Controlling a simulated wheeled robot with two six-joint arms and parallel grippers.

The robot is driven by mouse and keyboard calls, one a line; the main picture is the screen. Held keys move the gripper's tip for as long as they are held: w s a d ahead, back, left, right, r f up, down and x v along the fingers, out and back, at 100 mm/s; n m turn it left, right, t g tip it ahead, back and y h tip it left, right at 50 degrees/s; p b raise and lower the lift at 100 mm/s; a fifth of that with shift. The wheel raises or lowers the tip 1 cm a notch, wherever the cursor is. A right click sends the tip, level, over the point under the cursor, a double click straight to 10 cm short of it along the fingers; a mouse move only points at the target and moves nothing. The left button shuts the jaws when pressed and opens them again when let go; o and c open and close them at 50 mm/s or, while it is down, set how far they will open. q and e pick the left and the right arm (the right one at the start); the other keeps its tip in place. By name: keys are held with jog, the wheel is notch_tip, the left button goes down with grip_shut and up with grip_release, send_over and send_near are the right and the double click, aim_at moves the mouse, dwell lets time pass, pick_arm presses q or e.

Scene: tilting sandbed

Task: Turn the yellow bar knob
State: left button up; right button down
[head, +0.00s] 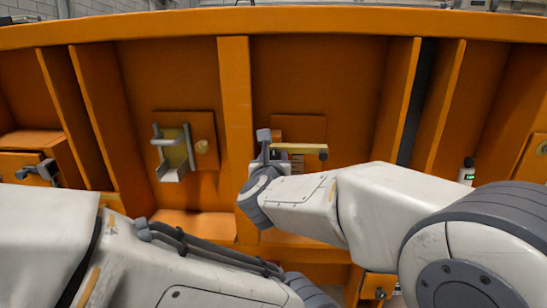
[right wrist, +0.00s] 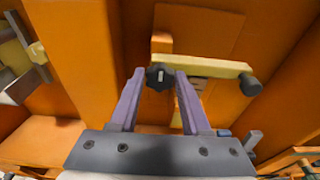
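The yellow bar knob (head: 305,148) is a pale yellow bar on the orange wall, lying nearly level, with a dark cylinder at its right end. In the right wrist view the bar (right wrist: 205,66) tilts slightly down to the right, and a black lobed hub sits at its left end. My right gripper (head: 268,150) is at the bar's left end. In the right wrist view its two fingers (right wrist: 160,84) are apart, with the hub showing between their tips. I cannot tell whether they touch it. My left gripper is out of view.
A grey bracket with a pale plate (head: 173,153) is mounted on the wall panel to the left, beside a round yellowish knob (head: 203,147). Upright orange ribs (head: 236,110) flank the bar's bay. A dark fitting (head: 42,172) is at the far left.

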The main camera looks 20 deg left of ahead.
jog(key=n+h, duration=0.1)
jog(key=n, duration=0.2)
jog(key=shift+n, duration=0.3)
jog(key=n, duration=0.3)
jog(key=shift+a+t+h, duration=0.15)
jog(key=shift+t+h, duration=0.25)
jog(key=n, duration=0.4)
jog(key=shift+f+t+h, duration=0.1)
jog(key=shift+t+h, duration=0.2)
jog(key=shift+h, duration=0.1)
jog(key=n, duration=0.4)
jog(key=shift+t, duration=0.4)
jog(key=n, duration=0.4)
jog(key=shift+f+t, duration=0.15)
jog(key=shift+t, duration=0.15)
jog(key=n, duration=0.3)
jog(key=shift+n+t, duration=0.3)
jog(key=shift+n, duration=0.1)
jog(key=n+y, duration=0.1)
jog(key=n, duration=0.3)
jog(key=n+y, duration=0.1)
jog(key=n, duration=0.3)
jog(key=shift+f+t, duration=0.1)
jog(key=shift+t, duration=0.2)
